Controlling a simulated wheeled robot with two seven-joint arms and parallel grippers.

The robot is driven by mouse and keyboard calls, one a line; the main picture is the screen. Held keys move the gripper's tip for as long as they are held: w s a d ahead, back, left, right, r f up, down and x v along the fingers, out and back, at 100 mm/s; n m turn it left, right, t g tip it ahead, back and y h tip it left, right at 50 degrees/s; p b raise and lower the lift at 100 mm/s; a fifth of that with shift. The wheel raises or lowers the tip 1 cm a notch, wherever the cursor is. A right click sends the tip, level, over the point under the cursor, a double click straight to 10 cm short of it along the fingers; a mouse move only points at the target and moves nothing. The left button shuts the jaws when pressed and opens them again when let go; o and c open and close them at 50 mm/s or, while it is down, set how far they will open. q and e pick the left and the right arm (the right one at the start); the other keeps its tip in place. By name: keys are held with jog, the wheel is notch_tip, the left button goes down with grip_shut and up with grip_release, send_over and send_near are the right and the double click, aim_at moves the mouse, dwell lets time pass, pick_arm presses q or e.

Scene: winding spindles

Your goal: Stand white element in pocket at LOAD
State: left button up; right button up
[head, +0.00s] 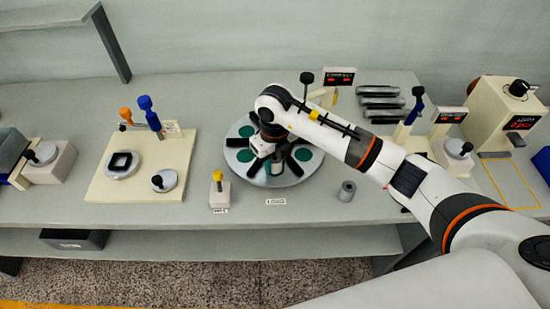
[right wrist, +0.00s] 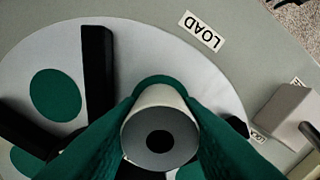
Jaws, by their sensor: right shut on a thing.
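The white element (right wrist: 160,125) is a short cylinder with a dark central hole, seen end-on in the right wrist view. My right gripper (head: 274,170) is shut on it, with a green finger on either side. They are over the front part of the round grey turntable (head: 291,179), which has green round pockets and black dividers. The LOAD label (right wrist: 201,30) lies on the table just off the disc's edge; in the head view a small label (head: 275,201) lies in front of the disc. The pocket under the element is hidden, so I cannot tell its height. My left gripper is not in view.
A grey hollow cylinder (head: 347,191) stands right of the disc. A cream board with fixtures (head: 108,187) is further left.

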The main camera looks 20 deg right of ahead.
aim_at(275, 158)
jog(key=shift+f, duration=0.1)
jog(key=o, duration=0.7)
jog(key=shift+r, duration=0.3)
notch_tip(275, 158, up, 11)
jog(key=shift+f+b, duration=0.1)
jog(key=shift+b, duration=1.15)
jog(key=shift+r, duration=0.5)
